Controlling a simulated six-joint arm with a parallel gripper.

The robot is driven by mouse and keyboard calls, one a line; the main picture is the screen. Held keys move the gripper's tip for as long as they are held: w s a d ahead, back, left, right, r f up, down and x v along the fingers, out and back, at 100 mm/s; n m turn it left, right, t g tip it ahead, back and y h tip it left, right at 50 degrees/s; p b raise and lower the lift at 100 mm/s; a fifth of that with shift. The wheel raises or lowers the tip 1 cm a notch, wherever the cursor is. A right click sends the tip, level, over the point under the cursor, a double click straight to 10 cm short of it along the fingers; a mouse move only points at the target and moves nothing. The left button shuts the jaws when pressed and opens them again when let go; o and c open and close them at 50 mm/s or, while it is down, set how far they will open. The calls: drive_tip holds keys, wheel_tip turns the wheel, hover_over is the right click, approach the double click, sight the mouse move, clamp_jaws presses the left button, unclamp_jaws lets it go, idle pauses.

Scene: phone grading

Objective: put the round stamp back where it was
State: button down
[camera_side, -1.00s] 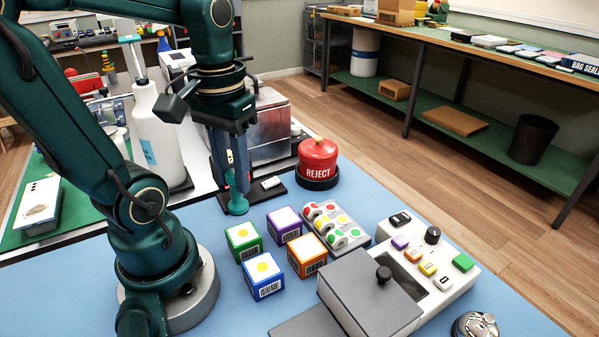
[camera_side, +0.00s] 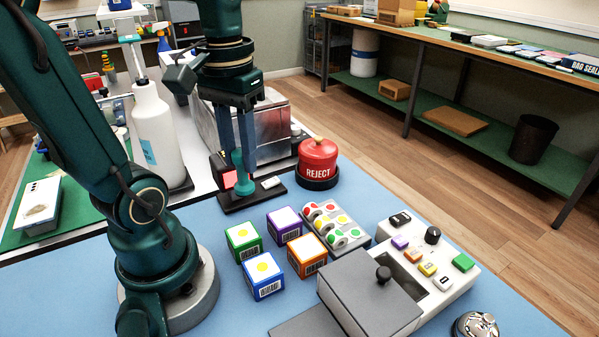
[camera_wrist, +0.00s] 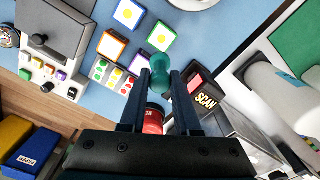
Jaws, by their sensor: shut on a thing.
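The teal round stamp (camera_side: 243,186) is upright, with a knobbed grip and a wide round foot. My gripper (camera_side: 239,156) is shut on its upper part and points down. In the side view the stamp appears in front of the black scanner base (camera_side: 262,194); I cannot tell whether its foot touches anything. In the wrist view the stamp (camera_wrist: 159,67) is between the two fingertips (camera_wrist: 160,78), with blue mat behind it. The scanner (camera_wrist: 197,84), with a pink-red window and the word SCAN, is just to its right.
A red REJECT drum (camera_side: 318,160) stands right of the scanner. Several coloured boxes (camera_side: 264,275), a sticker-roll rack (camera_side: 345,237) and a keyed device (camera_side: 437,280) are nearer. A white bottle (camera_side: 158,135) is behind left.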

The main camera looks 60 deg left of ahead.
drive_tip(key=w+a+f, duration=0.1)
drive_tip(key=w+a, duration=0.1)
drive_tip(key=w, duration=0.4)
drive_tip(key=w+a+f, duration=0.1)
drive_tip(key=w+a, duration=0.2)
drive_tip(key=w, duration=0.3)
drive_tip(key=shift+w+d+f, duration=0.1)
drive_tip(key=shift+d+f, duration=0.05)
drive_tip(key=shift+f, duration=2.4)
drive_tip(key=shift+w+d+f, duration=0.1)
drive_tip(key=shift+f, duration=2.45)
drive_tip(key=shift+f, duration=0.1)
drive_tip(key=c, duration=0.6)
unclamp_jaws()
